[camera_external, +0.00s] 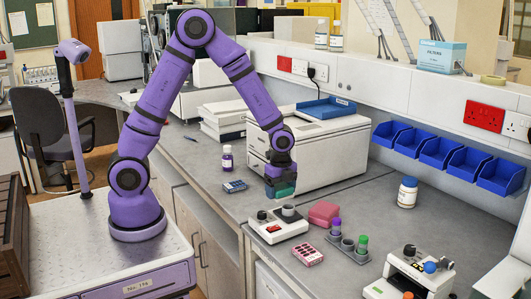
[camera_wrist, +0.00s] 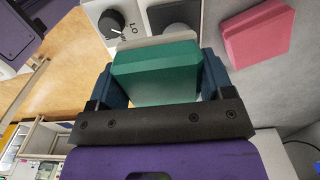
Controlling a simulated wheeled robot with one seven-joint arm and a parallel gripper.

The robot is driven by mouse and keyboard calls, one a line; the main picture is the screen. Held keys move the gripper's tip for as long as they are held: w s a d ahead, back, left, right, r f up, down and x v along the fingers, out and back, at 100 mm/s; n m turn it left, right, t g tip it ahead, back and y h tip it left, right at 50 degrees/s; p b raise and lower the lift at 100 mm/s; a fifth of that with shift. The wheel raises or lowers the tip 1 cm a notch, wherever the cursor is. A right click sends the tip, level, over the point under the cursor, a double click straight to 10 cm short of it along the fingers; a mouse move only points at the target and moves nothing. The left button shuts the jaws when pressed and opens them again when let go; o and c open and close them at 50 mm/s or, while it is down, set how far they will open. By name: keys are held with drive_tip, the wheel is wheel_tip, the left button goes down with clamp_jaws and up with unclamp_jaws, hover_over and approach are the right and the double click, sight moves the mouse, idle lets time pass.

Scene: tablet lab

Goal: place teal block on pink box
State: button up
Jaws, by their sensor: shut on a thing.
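My gripper (camera_external: 280,190) is shut on the teal block (camera_external: 284,189) and holds it in the air just above and behind the small white device with a knob. In the wrist view the teal block (camera_wrist: 158,72) sits between the two dark blue fingers of my gripper (camera_wrist: 160,80). The pink box (camera_external: 323,213) lies on the grey bench to the right of the white device, apart from the block. In the wrist view the pink box (camera_wrist: 257,33) shows at the upper right, clear of the fingers.
The white knobbed device (camera_external: 278,228) stands below the block. A rack with purple and green tubes (camera_external: 348,246) and a pink tray (camera_external: 308,254) lie near the pink box. A large white machine (camera_external: 315,145) is behind my gripper.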

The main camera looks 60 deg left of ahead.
drive_tip(key=shift+f, duration=0.5)
drive_tip(key=shift+w+d+f, duration=0.1)
drive_tip(key=shift+w+f, duration=0.05)
drive_tip(key=shift+w, duration=0.2)
hover_over(325, 207)
drive_tip(key=shift+s+d+f, duration=0.1)
drive_tip(key=shift+s+f, duration=0.05)
drive_tip(key=shift+f, duration=2.3)
drive_tip(key=shift+f, duration=0.1)
drive_tip(key=o, duration=0.9)
drive_tip(key=shift+o, duration=0.2)
